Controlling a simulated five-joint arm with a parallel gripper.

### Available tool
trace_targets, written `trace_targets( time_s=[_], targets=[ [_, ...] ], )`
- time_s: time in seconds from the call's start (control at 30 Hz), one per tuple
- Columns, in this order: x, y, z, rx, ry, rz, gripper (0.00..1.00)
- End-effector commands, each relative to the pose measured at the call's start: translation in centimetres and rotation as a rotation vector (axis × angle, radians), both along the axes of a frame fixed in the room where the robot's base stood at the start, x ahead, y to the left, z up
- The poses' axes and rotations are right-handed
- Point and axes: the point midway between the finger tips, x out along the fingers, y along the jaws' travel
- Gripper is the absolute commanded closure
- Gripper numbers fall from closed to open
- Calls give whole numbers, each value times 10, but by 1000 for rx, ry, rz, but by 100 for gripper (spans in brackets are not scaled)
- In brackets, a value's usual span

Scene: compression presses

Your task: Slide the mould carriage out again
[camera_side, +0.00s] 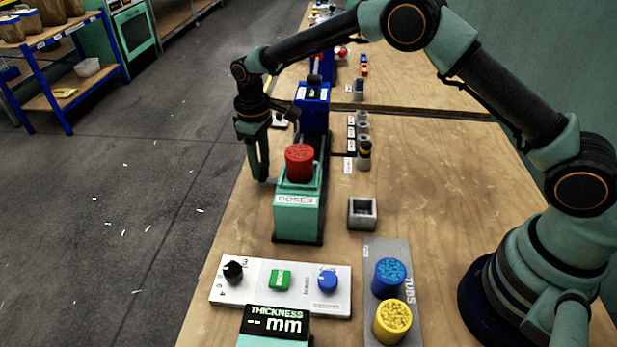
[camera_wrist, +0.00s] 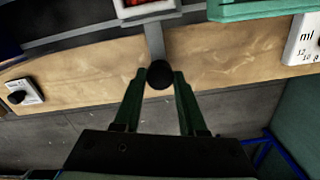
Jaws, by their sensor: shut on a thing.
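The mould carriage (camera_wrist: 146,9) shows at the top edge of the wrist view as a pale frame with red material in it. A grey bar (camera_wrist: 154,40) runs from it to a round black knob (camera_wrist: 159,74). My gripper (camera_wrist: 163,82) is shut on this knob, one green finger on each side. In the side view my gripper (camera_side: 259,172) points down at the left of the bench, behind the teal doser (camera_side: 297,217). The carriage and knob cannot be made out there. The blue press (camera_side: 313,103) stands behind the doser, partly hidden.
A red tub (camera_side: 299,163) sits on the doser. A control panel (camera_side: 255,291), a thickness display (camera_side: 274,321) reading "-- mm", and a tray (camera_side: 377,252) with blue and yellow tubs are in front. A grey square cup (camera_side: 362,213) stands right. Bare floor lies left of the bench.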

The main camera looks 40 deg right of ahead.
Motion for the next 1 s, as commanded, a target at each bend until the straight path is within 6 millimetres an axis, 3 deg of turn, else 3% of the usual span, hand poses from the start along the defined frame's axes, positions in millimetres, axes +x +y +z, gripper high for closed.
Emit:
trace_targets(
  time_s=[0.23, 0.63, 0.67, 0.73, 1.0],
  targets=[
    [27, -24, 0, 2, -10, 0, 100],
    [30, -28, 1, 2, -9, 3, 100],
    [30, -28, 1, 2, -9, 3, 55],
    [30, -27, 1, 2, -9, 3, 29],
    [29, -28, 0, 2, -5, 2, 29]
  ],
)
